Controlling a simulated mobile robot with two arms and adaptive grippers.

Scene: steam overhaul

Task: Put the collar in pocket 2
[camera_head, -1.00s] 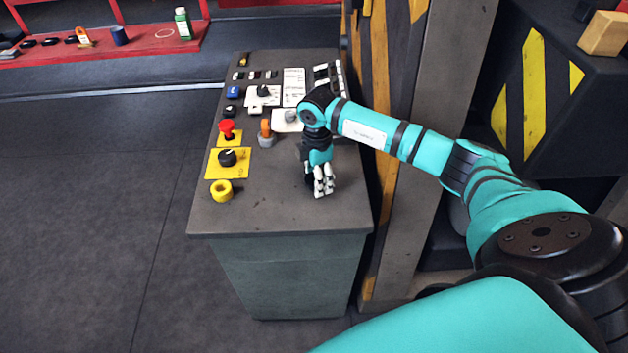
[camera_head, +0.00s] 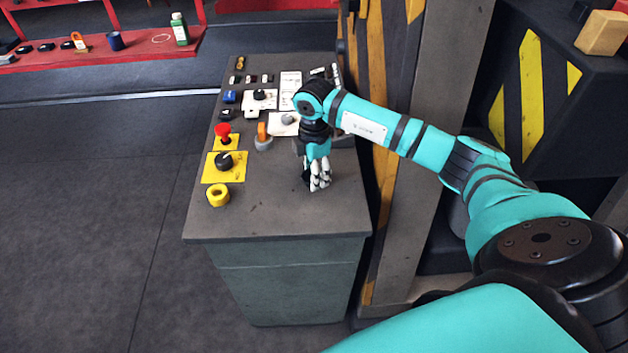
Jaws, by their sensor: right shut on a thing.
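My right gripper (camera_head: 318,184) points down over the right half of the grey console top (camera_head: 270,215). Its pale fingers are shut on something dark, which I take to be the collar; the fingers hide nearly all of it. I cannot tell whether it touches the top. A low grey block (camera_head: 343,141) sits just behind the gripper, partly covered by my arm. I cannot make out any numbered pocket. My left gripper is not in view.
Along the console's left side are a yellow ring (camera_head: 218,195), a black knob (camera_head: 223,161) on a yellow plate, a red button (camera_head: 223,130) and an orange-topped lever (camera_head: 263,133). The front of the top is clear. A striped post (camera_head: 378,90) stands close on the right.

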